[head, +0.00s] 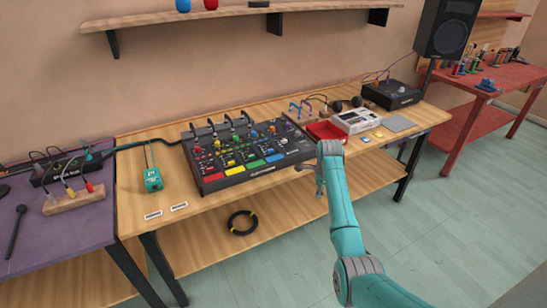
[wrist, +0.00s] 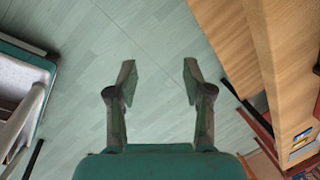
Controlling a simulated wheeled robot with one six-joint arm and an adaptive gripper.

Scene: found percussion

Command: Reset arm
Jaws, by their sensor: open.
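My gripper (wrist: 159,76) is open and empty in the wrist view, its two dark fingers apart over bare floor. In the head view my gripper (head: 320,187) hangs at the end of my teal arm, in front of the wooden bench's front edge, and its fingers are small there. The wooden bench (head: 225,202) carries a black mixer (head: 250,174) with coloured pads and knobs. The bench also shows at the right of the wrist view (wrist: 295,50).
A red tray (head: 326,131), a white device (head: 357,121) and a black box (head: 392,95) stand on the bench's right part. A teal device (head: 153,180) is at its left. A purple table (head: 75,232) is at left, a red table (head: 508,77) at right. The floor (head: 440,215) is clear.

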